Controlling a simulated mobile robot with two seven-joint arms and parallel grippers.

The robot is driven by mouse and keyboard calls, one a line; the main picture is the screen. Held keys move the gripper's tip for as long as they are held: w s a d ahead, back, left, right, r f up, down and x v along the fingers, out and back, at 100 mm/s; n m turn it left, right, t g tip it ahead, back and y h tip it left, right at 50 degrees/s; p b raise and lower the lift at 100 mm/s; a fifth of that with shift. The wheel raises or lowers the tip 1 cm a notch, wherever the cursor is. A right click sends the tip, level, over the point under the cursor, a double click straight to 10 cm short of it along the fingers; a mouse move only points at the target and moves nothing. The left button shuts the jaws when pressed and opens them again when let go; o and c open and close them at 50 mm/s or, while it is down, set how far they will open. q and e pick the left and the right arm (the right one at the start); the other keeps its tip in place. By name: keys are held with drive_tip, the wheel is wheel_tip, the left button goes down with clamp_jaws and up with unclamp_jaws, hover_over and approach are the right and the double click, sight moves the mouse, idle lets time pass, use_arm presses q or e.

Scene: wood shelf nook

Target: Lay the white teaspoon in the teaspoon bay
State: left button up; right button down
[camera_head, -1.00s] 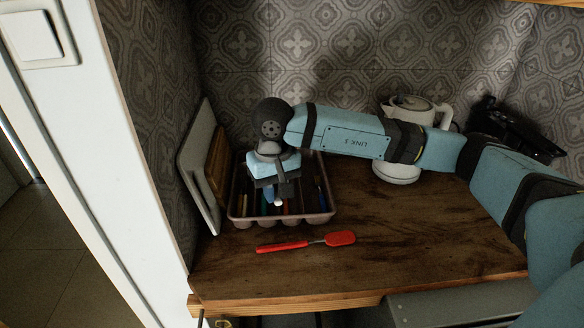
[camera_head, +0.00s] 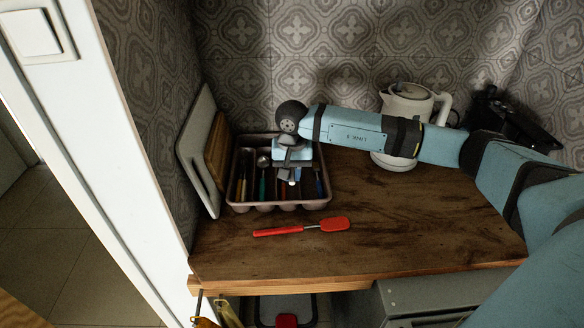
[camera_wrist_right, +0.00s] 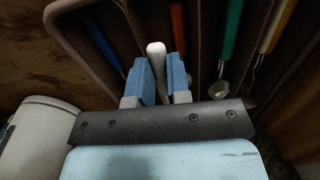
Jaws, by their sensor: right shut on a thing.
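My right gripper (camera_head: 290,180) is over the cutlery tray (camera_head: 240,208), toward its right side in the head view. Its blue-padded fingers (camera_wrist_right: 158,82) are shut on the white teaspoon (camera_wrist_right: 155,52); the white handle sticks out between them. The teaspoon shows only as a small pale bit in the head view (camera_head: 291,183). Its bowl is hidden. In the wrist view the handle is between a blue-handled piece (camera_wrist_right: 101,42) and an orange-red-handled piece (camera_wrist_right: 177,28). I cannot tell whether the teaspoon touches the tray floor. My left gripper is not in view.
A red spatula (camera_head: 335,224) lies in front of the tray. Boards (camera_head: 200,150) lean at the left. A white kettle (camera_head: 408,105) stands behind my right arm. The counter's right front is clear.

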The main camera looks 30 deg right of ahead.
drive_tip(key=shift+f, duration=0.3)
drive_tip(key=c, duration=1)
unclamp_jaws()
drive_tip(key=shift+r, duration=0.2)
wheel_tip(320, 180, up, 13)
drive_tip(key=shift+r+b, duration=0.2)
drive_tip(key=shift+b, duration=0.15)
